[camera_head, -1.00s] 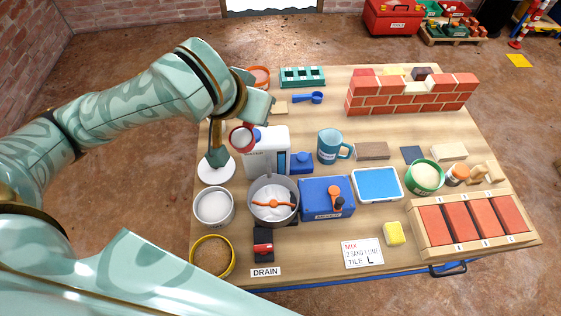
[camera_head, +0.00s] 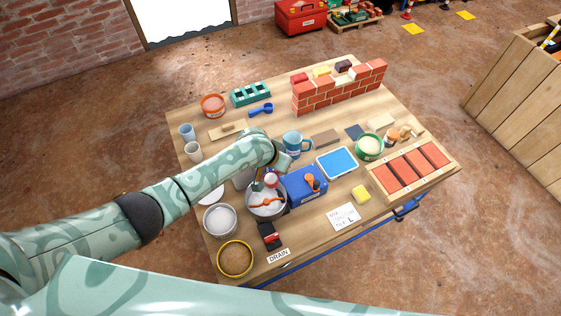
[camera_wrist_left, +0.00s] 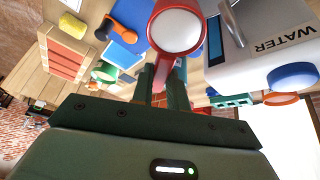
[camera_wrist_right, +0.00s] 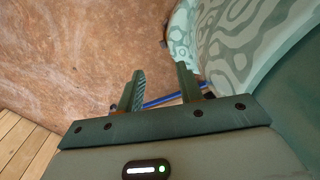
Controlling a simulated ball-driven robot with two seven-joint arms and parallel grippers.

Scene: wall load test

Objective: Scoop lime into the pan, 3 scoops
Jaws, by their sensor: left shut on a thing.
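My left gripper (camera_wrist_left: 163,78) is shut on a red scoop (camera_wrist_left: 153,22), whose round cup shows white lime (camera_wrist_left: 180,30) inside. In the head view the scoop (camera_head: 271,180) is above the steel pan (camera_head: 252,212), over its far side. The pan holds whitish material and an orange paddle; its fill is partly hidden by the scoop and my arm. A tub of white lime (camera_head: 219,220) stands to the pan's left. My right gripper (camera_wrist_right: 160,85) is open and empty, away from the table objects; it is not seen in the head view.
A blue box (camera_head: 303,186) with an orange lever is close to the pan's right. The WATER container (camera_wrist_left: 270,35) is beside the scoop, mostly hidden by my arm in the head view. A yellow-rimmed sand tub (camera_head: 235,258) and a red-and-black DRAIN switch (camera_head: 269,236) are in front.

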